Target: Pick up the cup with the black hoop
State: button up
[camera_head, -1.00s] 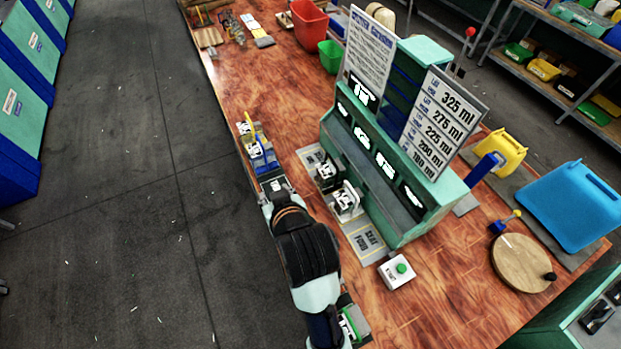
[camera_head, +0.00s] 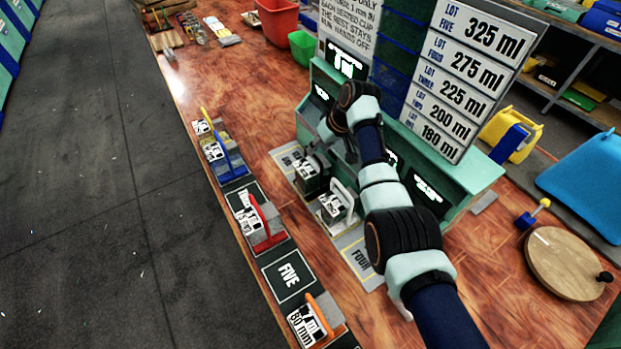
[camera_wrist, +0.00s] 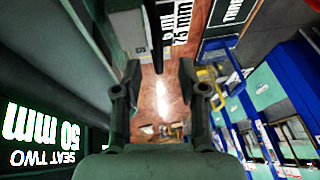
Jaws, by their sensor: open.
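The cup with the black hoop (camera_head: 305,171) stands on the grey strip in front of the green press in the head view. Its label faces the front left, and my arm partly hides the hoop. My gripper (camera_head: 321,146) is just behind and above this cup, close to the press face; its fingertips are hard to see there. In the wrist view my gripper (camera_wrist: 161,90) shows two fingers well apart, with nothing clearly held between them. I cannot clearly make out the black hoop in the wrist view.
A cup with a white hoop (camera_head: 337,207) stands nearby on the same strip. Cups with blue (camera_head: 216,152), red (camera_head: 250,217) and orange (camera_head: 308,324) hoops line the table's left edge. The FIVE mat (camera_head: 289,274) is empty. A lit seat-two panel (camera_wrist: 42,130) is close on the wrist view's left.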

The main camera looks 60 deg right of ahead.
aim_at(313, 171)
jog(key=b+x, duration=0.2)
jog(key=x, duration=0.3)
jog(key=shift+s+f+b, duration=0.1)
jog(key=shift+f+b, duration=0.1)
jog(key=shift+b, duration=0.15)
jog(key=shift+c, duration=0.3)
grip_shut()
